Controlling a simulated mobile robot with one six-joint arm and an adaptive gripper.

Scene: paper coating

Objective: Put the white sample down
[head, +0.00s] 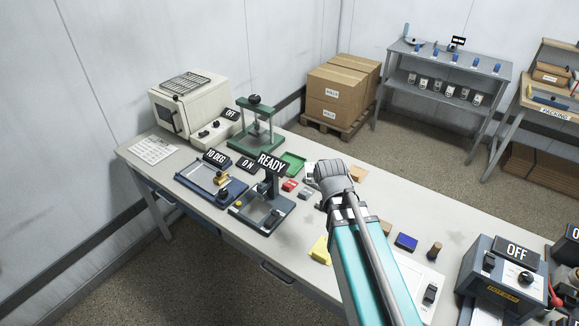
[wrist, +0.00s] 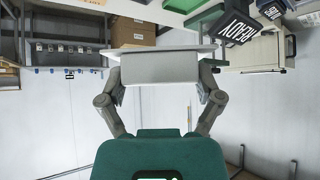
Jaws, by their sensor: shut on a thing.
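My gripper (wrist: 161,78) is shut on the white sample (wrist: 160,66), a pale, flat-topped piece held between both fingers in the wrist view. In the head view my gripper (head: 318,181) is over the middle of the bench, and my arm and wrist hide most of the sample. I cannot tell from the head view how high it is above the bench. A green tray (head: 292,163) lies just left of my gripper, with a red block (head: 290,185) and a grey block (head: 305,193) in front of it.
A green press (head: 257,125) and a white oven (head: 185,105) stand farther back. A yellow block (head: 320,250), a blue block (head: 405,242) and a box marked OFF (head: 500,275) are nearer. Bare bench lies between.

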